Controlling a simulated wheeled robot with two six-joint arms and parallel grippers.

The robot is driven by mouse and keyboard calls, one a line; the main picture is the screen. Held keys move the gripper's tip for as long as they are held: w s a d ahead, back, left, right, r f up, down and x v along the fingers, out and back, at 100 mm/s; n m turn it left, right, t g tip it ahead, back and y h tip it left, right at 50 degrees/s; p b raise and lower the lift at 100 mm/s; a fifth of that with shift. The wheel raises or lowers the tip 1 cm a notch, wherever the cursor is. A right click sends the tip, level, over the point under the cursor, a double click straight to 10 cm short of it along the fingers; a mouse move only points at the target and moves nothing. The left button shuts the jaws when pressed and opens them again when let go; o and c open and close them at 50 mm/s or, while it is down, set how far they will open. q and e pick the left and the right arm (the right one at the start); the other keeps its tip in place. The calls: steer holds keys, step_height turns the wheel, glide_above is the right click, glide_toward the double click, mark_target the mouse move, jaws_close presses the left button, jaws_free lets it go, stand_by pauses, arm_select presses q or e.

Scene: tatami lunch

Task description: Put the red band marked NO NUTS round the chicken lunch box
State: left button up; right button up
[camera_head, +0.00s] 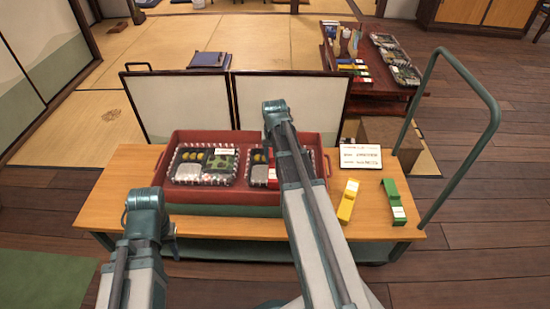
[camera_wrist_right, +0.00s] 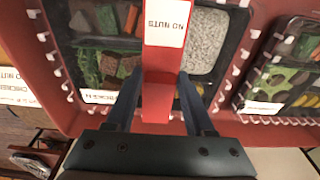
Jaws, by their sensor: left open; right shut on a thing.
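The red band marked NO NUTS (camera_wrist_right: 158,95) is gripped between the fingers of my right gripper (camera_wrist_right: 157,82). It lies across the middle of a lunch box (camera_wrist_right: 125,50) with a white label, small and upside down, which seems to read CHICKEN. In the head view this box (camera_head: 257,174) is the right one in the red tray, largely hidden by my right arm. I cannot tell whether the band goes under the box. My left gripper (camera_head: 146,203) is by the tray's front left corner, its fingertips hard to see.
A second lunch box (camera_head: 203,165) sits in the left of the red tray (camera_head: 165,188). A yellow band (camera_head: 348,200), a green band (camera_head: 393,202) and a white card (camera_head: 361,157) lie on the right of the wooden table. A cart handle (camera_head: 470,90) rises at the right.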

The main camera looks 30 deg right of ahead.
stand_by(0.4)
steer(key=o, duration=1.1)
steer(key=shift+r+p, duration=4)
steer(key=shift+p, duration=0.05)
